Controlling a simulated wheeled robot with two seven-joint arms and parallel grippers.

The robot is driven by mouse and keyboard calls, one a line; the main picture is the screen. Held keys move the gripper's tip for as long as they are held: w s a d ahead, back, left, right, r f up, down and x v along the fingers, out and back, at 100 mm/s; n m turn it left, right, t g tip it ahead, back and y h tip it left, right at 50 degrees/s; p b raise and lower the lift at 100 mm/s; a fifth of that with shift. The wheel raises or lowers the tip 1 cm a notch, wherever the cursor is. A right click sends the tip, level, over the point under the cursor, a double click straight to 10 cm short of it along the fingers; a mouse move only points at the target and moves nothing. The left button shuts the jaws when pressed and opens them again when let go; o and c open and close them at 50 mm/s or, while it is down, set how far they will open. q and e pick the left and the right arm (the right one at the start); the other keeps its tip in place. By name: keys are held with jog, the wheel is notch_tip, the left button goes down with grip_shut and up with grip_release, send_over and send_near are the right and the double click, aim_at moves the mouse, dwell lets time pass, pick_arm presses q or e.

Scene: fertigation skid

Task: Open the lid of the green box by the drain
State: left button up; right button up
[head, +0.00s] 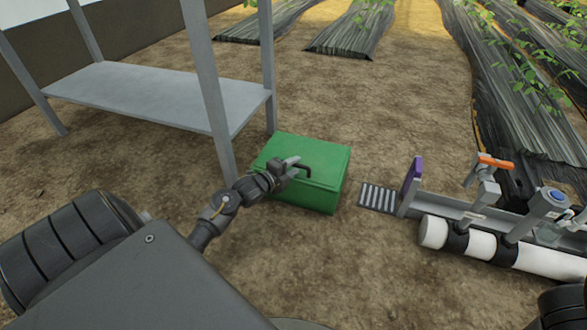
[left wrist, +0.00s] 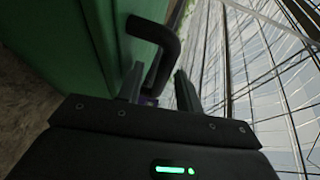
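The green box (head: 325,196) stands on the soil to the left of the drain grate (head: 378,197). Its lid (head: 325,150) is closed, with a dark bent handle (head: 303,167) on it. My left gripper (head: 293,165) is at the handle, over the near left part of the box. In the left wrist view, the gripper (left wrist: 160,88) has its two fingers apart, with part of the dark handle (left wrist: 168,42) between them. I cannot tell whether either finger touches it. The green side of the box (left wrist: 95,50) fills the left there. My right gripper is not in view.
A grey metal shelf (head: 150,92) stands left of the box, one leg close to it. Right of the drain are a purple plate (head: 413,173), white pipe (head: 545,260) and an orange-handled valve (head: 495,162). Bare soil lies in front of the box.

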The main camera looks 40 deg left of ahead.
pick_arm(q)
jog(key=shift+w, duration=0.6)
jog(key=shift+f, duration=0.1)
grip_shut()
